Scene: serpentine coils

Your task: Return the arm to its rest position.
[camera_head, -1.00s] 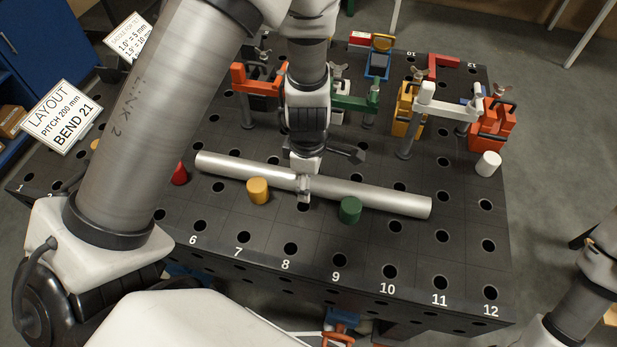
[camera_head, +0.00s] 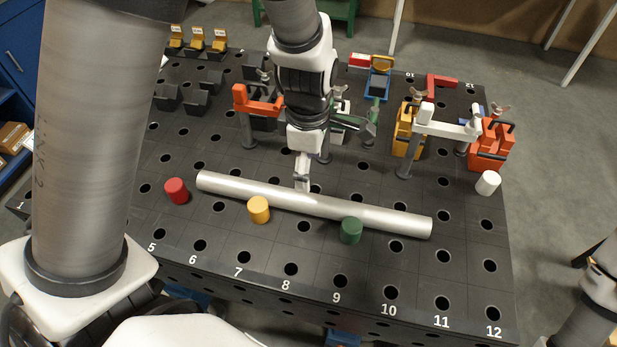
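A long silver tube (camera_head: 370,215) lies on the dark perforated table (camera_head: 420,275), running from centre left to lower right. My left gripper (camera_head: 302,178) points down just above the tube's middle. Its tip overlaps the tube in the picture and nothing is seen held in it. The spread of its fingers cannot be made out from this angle. A part of my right arm shows at the lower right edge, its gripper out of frame.
Red (camera_head: 176,191), yellow (camera_head: 259,209) and green (camera_head: 351,231) pegs stand along the tube's near side. A white peg (camera_head: 488,183) stands at the right. Orange (camera_head: 258,104) and white (camera_head: 447,122) clamp fixtures stand behind the tube. The table's front right is clear.

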